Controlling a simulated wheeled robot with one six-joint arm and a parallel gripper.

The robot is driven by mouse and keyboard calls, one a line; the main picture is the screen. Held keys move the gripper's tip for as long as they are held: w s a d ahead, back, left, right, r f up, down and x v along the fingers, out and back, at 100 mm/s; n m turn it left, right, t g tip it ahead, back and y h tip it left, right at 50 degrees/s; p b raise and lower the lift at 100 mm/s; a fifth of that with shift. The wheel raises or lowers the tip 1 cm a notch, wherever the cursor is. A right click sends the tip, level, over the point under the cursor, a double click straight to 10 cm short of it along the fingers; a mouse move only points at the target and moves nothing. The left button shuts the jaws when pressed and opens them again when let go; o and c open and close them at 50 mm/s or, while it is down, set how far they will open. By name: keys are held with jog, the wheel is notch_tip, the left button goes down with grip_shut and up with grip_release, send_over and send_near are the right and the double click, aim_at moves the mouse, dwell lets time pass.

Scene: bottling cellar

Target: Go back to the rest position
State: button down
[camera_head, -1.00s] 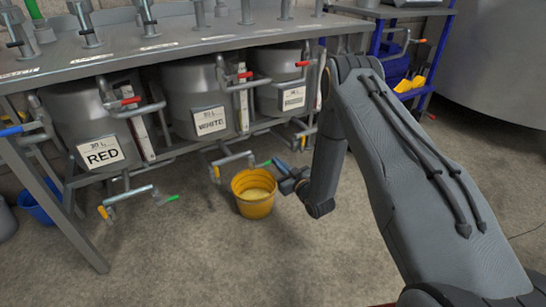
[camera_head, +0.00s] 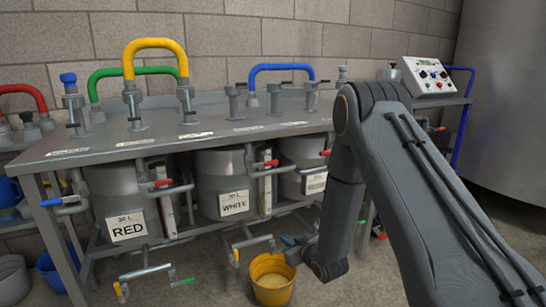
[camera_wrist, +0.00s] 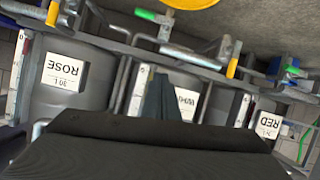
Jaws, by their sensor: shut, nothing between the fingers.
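My gripper (camera_head: 291,244) is shut and empty, low in front of the tank bench and just above and behind the yellow bucket in the head view. My arm reaches in from the right with its wrist bent down. In the wrist view, a dark finger of my gripper (camera_wrist: 160,98) shows in front of the tanks, which appear upside down. No rest position is marked in view.
The yellow bucket (camera_head: 271,287) holds pale liquid on the floor; its edge shows in the wrist view (camera_wrist: 188,3). The steel bench (camera_head: 200,141) carries valves and coloured hoses, with RED (camera_head: 126,228) and WHITE (camera_head: 234,203) tanks below. A control box (camera_head: 427,76) stands right.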

jog(key=s+a+r+g+h, duration=0.1)
jog(key=s+a+r+g, duration=0.25)
jog(key=s+r, duration=0.35)
jog(key=s+a+r+g+h, duration=0.2)
jog(key=s+a+r, duration=0.35)
jog(key=s, duration=0.35)
jog(key=s+d+r+g+h, duration=0.1)
jog(key=s+r+g, duration=0.3)
jog(key=s, duration=1.1)
jog(key=s+d+r+g, duration=0.1)
jog(key=s+r+g, duration=0.3)
jog(key=s, duration=1.2)
jog(key=d+r+m+h+p, duration=0.1)
jog(key=d+r+m+p, duration=0.2)
jog(key=d+r+p, duration=0.7)
jog(key=d+r+m+t+p, duration=0.1)
jog(key=d+r+m+p, duration=0.2)
jog(key=d+r+p, duration=0.8)
notch_tip(320, 180, up, 6)
jog(key=p, duration=1.1)
jog(key=shift+w+r+m+h, duration=0.2)
jog(key=shift+m+h, duration=0.1)
jog(key=shift+h, duration=0.1)
jog(key=shift+f, duration=0.1)
